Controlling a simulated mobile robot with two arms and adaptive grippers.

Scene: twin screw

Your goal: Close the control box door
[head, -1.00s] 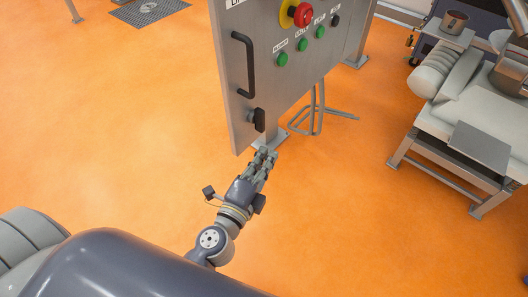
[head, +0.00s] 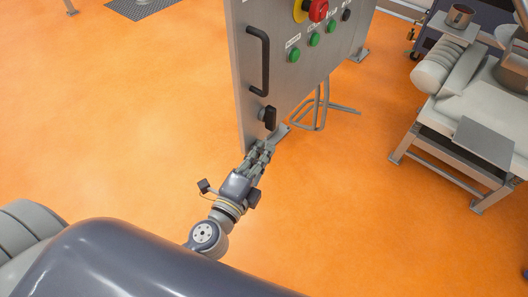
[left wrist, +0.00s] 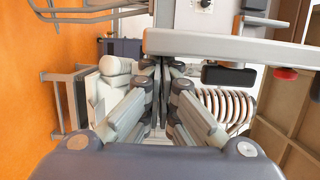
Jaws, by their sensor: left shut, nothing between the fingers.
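The control box door (head: 280,90) is a grey metal panel standing at an angle in the head view. It carries a black bar handle (head: 264,60), a black latch knob (head: 268,117), green buttons and a red stop button (head: 317,10). My left gripper (head: 264,147) is shut and empty at the door's lower near corner. In the left wrist view the shut fingertips (left wrist: 161,68) are close to the door's edge (left wrist: 230,46), with the knob (left wrist: 228,75) to their right. I cannot tell whether they touch the door. My right gripper is not in view.
A grey metal stand (head: 322,108) is on the floor behind the door. A bench with machine parts (head: 440,158) stands at the right. The orange floor (head: 120,110) to the left is clear.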

